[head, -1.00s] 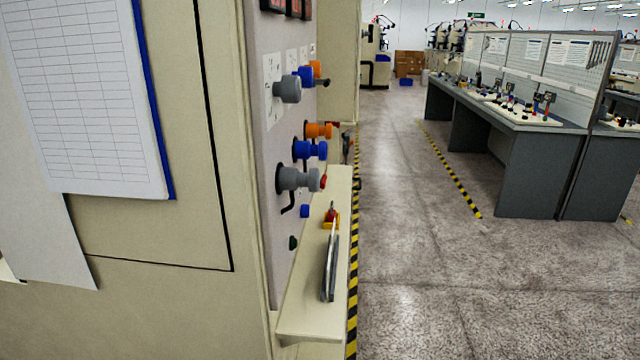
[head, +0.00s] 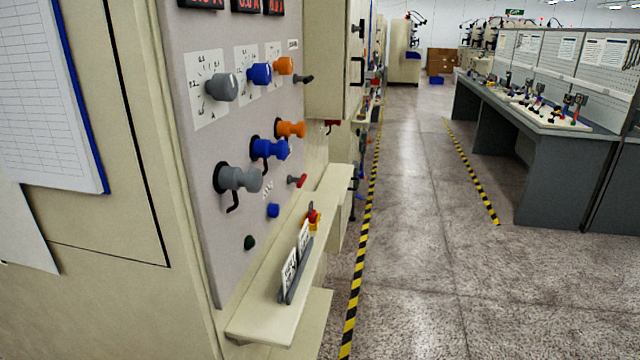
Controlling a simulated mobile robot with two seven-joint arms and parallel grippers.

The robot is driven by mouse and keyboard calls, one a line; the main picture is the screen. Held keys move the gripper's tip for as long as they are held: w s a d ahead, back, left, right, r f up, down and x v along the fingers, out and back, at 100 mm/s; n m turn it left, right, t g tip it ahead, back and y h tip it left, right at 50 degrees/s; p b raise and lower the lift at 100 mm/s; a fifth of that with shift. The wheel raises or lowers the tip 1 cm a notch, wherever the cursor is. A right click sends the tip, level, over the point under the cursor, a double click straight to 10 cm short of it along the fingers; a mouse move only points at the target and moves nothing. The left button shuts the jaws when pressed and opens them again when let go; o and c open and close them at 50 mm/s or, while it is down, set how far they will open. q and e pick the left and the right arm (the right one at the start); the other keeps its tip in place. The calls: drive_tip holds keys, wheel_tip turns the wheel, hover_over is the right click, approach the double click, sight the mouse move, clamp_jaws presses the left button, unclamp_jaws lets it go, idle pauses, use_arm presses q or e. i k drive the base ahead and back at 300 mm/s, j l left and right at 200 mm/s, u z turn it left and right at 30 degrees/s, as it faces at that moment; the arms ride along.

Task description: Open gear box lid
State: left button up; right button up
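No gear box lid can be made out for certain in the head view. A beige machine cabinet (head: 120,290) fills the left side, with a grey control panel (head: 205,150) on its side face. The panel carries grey, blue and orange knobs, such as the upper grey knob (head: 222,87) and the lower grey knob (head: 240,179). Beyond the panel is a beige cabinet door (head: 328,60) with a black handle (head: 357,71); it looks shut. Neither of my grippers is in view.
A beige ledge (head: 250,325) juts out below the panel and holds small signs (head: 293,270). Yellow-black floor tape (head: 358,280) runs alongside. The speckled floor (head: 430,270) is clear up to the grey workbenches (head: 560,180) at the right.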

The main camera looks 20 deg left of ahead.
sight(336, 179)
drive_tip(key=i+l+u, duration=0.15)
drive_tip(key=l+u, duration=0.8)
drive_tip(key=i+l+u, duration=0.15)
drive_tip(key=u, duration=0.2)
drive_tip(key=i+l+u, duration=0.15)
drive_tip(key=u, duration=0.2)
drive_tip(key=i+l+u, duration=0.15)
drive_tip(key=u, duration=0.15)
drive_tip(key=i+l+u, duration=0.15)
drive_tip(key=l, duration=0.15)
drive_tip(key=i+l+u, duration=0.15)
drive_tip(key=l, duration=0.15)
drive_tip(key=l+u, duration=0.1)
drive_tip(key=l, duration=0.25)
drive_tip(key=i+l, duration=0.15)
drive_tip(key=l, duration=0.2)
drive_tip(key=i+l, duration=0.15)
drive_tip(key=l, duration=0.25)
drive_tip(key=i+l+u, duration=0.1)
drive_tip(key=l, duration=0.25)
drive_tip(key=i+l, duration=0.15)
drive_tip(key=l, duration=0.25)
drive_tip(key=i+l, duration=0.15)
drive_tip(key=l, duration=0.2)
drive_tip(key=i+l+u, duration=0.1)
drive_tip(key=l, duration=0.3)
